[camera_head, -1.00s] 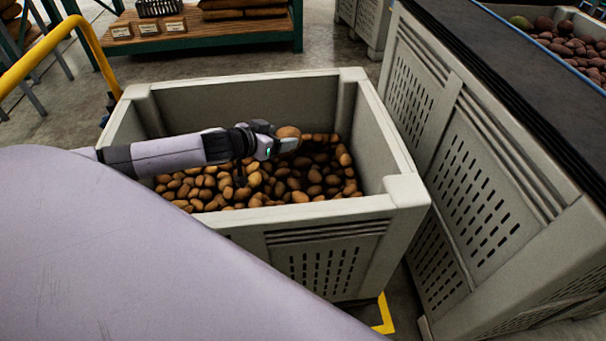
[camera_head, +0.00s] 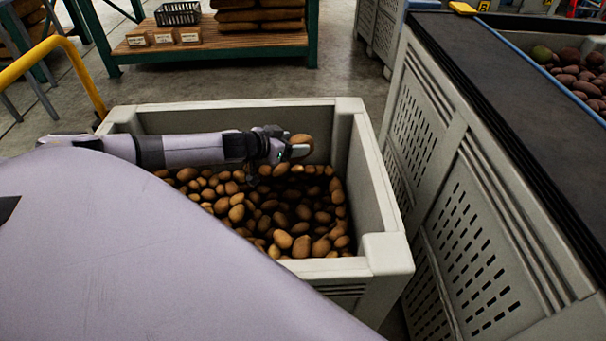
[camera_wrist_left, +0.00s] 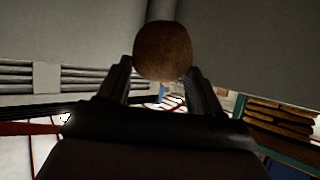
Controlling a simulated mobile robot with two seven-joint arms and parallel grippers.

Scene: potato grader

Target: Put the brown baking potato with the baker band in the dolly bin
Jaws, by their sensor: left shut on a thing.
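My left gripper (camera_head: 294,150) reaches in from the left over a pale grey bin (camera_head: 384,248) full of brown potatoes. It is shut on a brown potato (camera_head: 302,143), held above the heap near the bin's back right. In the left wrist view the held potato (camera_wrist_left: 163,52) sits between the two fingers (camera_wrist_left: 161,85). No band can be made out on it. I cannot tell from these frames whether this grey bin is the dolly bin. My right gripper is not in view.
A taller slatted grey crate (camera_head: 470,190) and a black belt (camera_head: 490,90) stand at the right. Reddish potatoes (camera_head: 580,75) lie beyond the belt. A yellow rail (camera_head: 50,50) is at the left. A wooden shelf (camera_head: 215,45) with sacks stands behind.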

